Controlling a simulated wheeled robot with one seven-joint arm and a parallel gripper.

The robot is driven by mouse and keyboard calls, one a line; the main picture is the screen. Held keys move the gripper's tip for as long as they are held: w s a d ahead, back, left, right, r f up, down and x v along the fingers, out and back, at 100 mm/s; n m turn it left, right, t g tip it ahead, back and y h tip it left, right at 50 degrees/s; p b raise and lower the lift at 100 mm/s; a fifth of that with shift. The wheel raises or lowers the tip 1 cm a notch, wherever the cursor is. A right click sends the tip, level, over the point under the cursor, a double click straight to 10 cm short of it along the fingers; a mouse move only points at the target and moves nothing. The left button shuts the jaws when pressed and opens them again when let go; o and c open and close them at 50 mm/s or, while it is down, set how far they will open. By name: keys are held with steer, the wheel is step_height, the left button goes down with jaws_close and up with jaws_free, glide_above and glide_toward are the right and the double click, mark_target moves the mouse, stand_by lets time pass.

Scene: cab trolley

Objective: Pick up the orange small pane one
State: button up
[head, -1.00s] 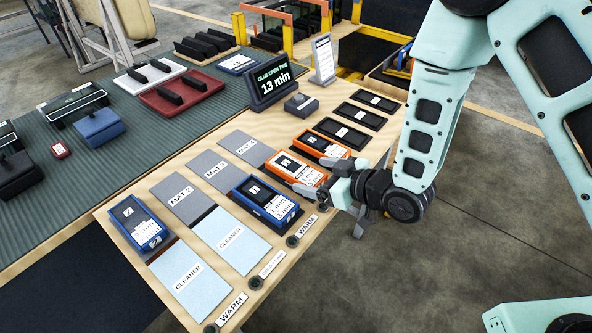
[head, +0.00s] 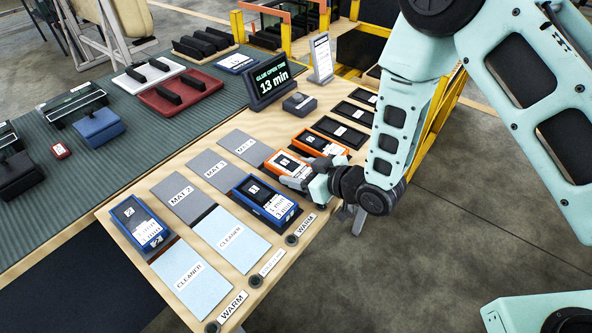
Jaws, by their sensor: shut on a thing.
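Two orange-rimmed boxes with black tops and white labels are on the wooden board in the head view. The nearer orange box (head: 283,161) is beside the grey mats, and its front end is covered by my gripper. The farther orange box (head: 320,144) lies behind it in the row. My gripper (head: 299,182) reaches in from the right, shut on the nearer orange box at its near end. The fingertips are partly hidden, and I cannot tell whether the box is clear of its seat.
A blue box (head: 265,198) sits just left of my gripper; another blue box (head: 141,222) is at the far left. Empty black trays (head: 342,132) lie behind the orange boxes. A timer display (head: 269,82) and a sign stand (head: 321,60) rise at the back.

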mark_target(300, 170)
step_height(300, 170, up, 10)
steer(key=shift+f, duration=0.1)
stand_by(0.5)
